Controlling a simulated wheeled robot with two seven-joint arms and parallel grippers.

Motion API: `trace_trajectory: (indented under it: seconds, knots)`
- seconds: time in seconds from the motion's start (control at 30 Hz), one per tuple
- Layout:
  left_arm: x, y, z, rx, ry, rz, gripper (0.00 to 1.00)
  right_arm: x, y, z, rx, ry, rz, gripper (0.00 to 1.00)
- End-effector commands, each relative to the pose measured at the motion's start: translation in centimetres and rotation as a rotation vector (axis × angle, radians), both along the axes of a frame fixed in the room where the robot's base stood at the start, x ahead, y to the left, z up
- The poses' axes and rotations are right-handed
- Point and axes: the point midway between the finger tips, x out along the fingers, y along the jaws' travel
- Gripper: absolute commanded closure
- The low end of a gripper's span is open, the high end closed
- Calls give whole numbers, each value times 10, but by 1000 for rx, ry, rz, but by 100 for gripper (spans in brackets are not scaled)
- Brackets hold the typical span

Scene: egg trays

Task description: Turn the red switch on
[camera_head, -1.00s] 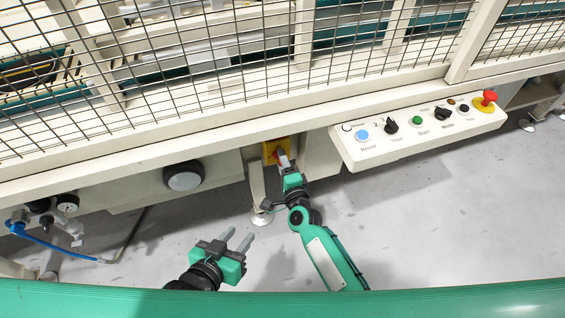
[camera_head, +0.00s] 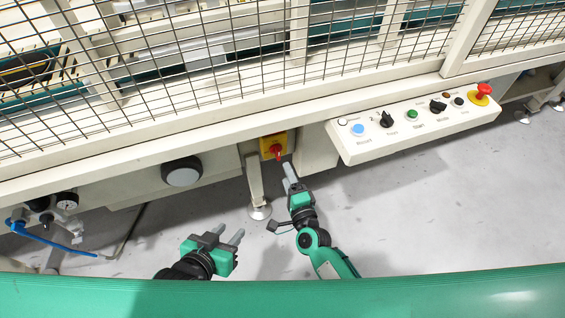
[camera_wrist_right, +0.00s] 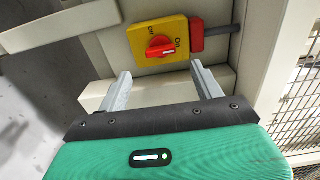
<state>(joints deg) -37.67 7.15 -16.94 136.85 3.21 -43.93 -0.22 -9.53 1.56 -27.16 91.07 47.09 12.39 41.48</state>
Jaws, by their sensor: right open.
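The red switch (camera_head: 277,151) is a red knob on a yellow plate (camera_head: 266,142), low on the machine's front below the beam. In the right wrist view the red knob (camera_wrist_right: 160,48) lies crosswise on the yellow plate (camera_wrist_right: 144,34), its right end close to the "On" label; "Off" is at the upper left. My right gripper (camera_head: 288,172) is open and empty, just below the switch and apart from it. Its two fingers (camera_wrist_right: 161,85) show below the knob in the wrist view. My left gripper (camera_head: 230,233) is open and empty over the floor, farther left.
A control panel (camera_head: 380,150) with several buttons and a red emergency stop (camera_head: 482,92) juts out at the right. A black-rimmed round knob (camera_head: 182,171) is left of the switch. A machine leg (camera_head: 256,185) stands near my right gripper. The grey floor is clear in front.

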Motion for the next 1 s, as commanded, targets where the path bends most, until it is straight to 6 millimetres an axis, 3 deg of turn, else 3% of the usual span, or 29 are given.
trace_trajectory:
  seconds: [0.1, 0.33, 1.0]
  knots:
    - [-1, 4, 1, 16, 26, 4, 64, -25, -8, 0, -1, 1, 0, 33]
    - [-3, 9, -1, 33, 57, 5, 64, -52, -17, 0, -1, 0, 0, 33]
    - [-4, 9, -1, 36, 62, 6, 64, -57, -18, 0, 0, 0, 0, 33]
